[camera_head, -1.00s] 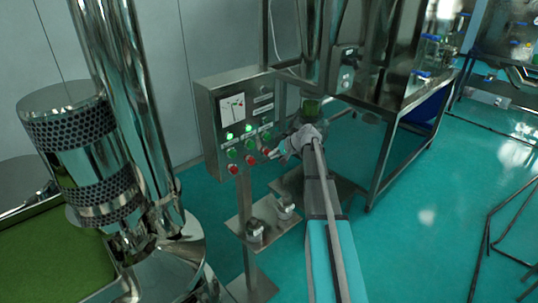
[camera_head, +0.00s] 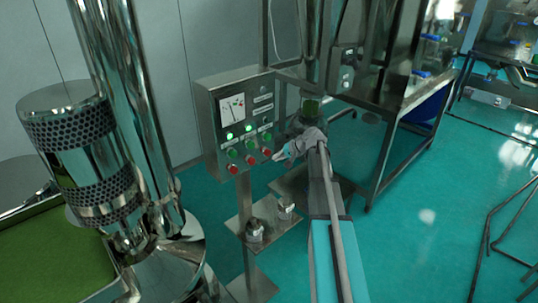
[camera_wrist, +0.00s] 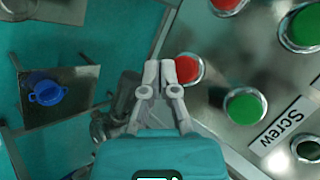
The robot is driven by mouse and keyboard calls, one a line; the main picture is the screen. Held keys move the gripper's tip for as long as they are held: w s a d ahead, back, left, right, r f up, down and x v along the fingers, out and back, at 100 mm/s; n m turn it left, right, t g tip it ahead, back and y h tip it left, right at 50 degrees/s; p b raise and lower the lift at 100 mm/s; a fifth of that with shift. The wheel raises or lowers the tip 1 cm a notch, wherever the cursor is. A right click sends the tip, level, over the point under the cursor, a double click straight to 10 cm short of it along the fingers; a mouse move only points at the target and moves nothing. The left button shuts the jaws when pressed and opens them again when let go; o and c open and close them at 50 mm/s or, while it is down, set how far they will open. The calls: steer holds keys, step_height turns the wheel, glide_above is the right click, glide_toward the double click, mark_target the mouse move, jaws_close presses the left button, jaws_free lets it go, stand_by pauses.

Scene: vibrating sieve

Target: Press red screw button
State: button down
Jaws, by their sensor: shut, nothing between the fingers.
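The grey control panel (camera_head: 209,118) stands in the middle of the head view. Its rightmost red button (camera_head: 267,153) sits below a green button (camera_head: 265,137). In the wrist view that red button (camera_wrist: 187,67) lies in line with a green button (camera_wrist: 244,105) and a label reading "Screw" (camera_wrist: 281,125). My gripper (camera_head: 276,158) is just right of this red button in the head view, apparently with a small gap. In the wrist view my gripper's closed fingertips (camera_wrist: 165,72) overlap the button's left edge and hide part of it. Nothing is between them.
Other red buttons (camera_head: 250,160) and green buttons (camera_head: 232,153) are close by on the panel. A shelf with metal fittings (camera_head: 255,230) stands below it. A large steel column (camera_head: 125,100) is at left and a steel frame table (camera_head: 385,155) at right.

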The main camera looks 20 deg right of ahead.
steer(key=shift+s+d, duration=0.35)
steer(key=shift+s, duration=0.6)
steer(key=shift+s+d, duration=0.3)
steer(key=shift+s, duration=0.6)
